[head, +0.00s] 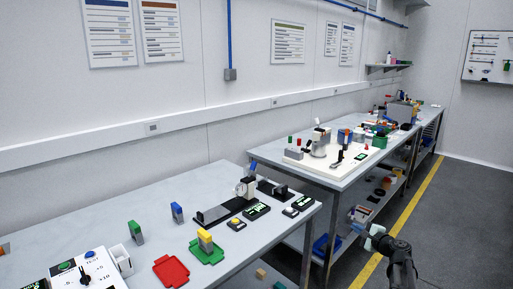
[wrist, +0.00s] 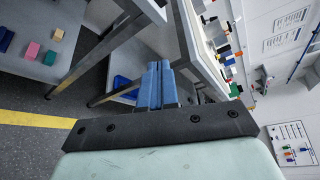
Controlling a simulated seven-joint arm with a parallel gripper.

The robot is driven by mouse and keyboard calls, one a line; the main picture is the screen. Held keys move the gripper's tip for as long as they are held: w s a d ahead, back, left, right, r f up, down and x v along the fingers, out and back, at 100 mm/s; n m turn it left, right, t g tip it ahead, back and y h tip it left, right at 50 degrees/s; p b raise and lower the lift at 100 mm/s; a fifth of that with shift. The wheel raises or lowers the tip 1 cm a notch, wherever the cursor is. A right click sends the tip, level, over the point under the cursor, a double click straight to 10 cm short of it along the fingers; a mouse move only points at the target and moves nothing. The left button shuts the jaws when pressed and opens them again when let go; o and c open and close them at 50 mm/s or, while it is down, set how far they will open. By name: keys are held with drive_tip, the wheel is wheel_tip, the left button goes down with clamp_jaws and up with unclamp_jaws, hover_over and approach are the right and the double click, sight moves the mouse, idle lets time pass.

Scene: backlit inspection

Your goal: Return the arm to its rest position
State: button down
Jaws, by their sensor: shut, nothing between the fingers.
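My gripper (head: 356,228) shows at the lower right in the head view, out past the right end of the near bench and above the floor by the yellow line. Its blue fingers point left. In the wrist view my gripper (wrist: 158,66) has its two blue fingers side by side and touching, with nothing between them. The far bench's leg and lower shelf lie behind the fingers there. It touches nothing that I can see.
The far bench (head: 345,182) carries a white board with equipment. The floor (head: 455,215) at right is clear.

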drive_tip(key=s+d+f+m+h, duration=0.1)
drive_tip(key=s+d+f+m, duration=0.2)
drive_tip(key=s+d+f, duration=0.35)
drive_tip(key=s+a+f+n+g+y, duration=0.1)
drive_tip(key=s+a+f+n+g, duration=0.25)
drive_tip(key=s+a+f, duration=0.4)
drive_tip(key=s+a+f+n+g, duration=0.3)
drive_tip(key=s+a+f+g, duration=0.15)
drive_tip(key=a+f, duration=0.6)
drive_tip(key=s+a+f+n+g+y, duration=0.1)
drive_tip(key=s+a+f+n+g, duration=0.25)
drive_tip(key=s+a+f, duration=0.55)
drive_tip(key=s+a+f+n+g+h, duration=0.1)
drive_tip(key=s+f+n+g+h, duration=0.2)
drive_tip(key=s, duration=1.1)
drive_tip(key=s+f+n+g+h, duration=0.3)
drive_tip(key=s+f+n+g, duration=0.3)
drive_tip(key=s, duration=0.9)
wheel_tip(320, 180, down, 4)
drive_tip(key=shift+s+a+r+n+g, duration=0.2)
drive_tip(key=shift+a+n+g, duration=0.2)
drive_tip(key=shift+n, duration=0.8)
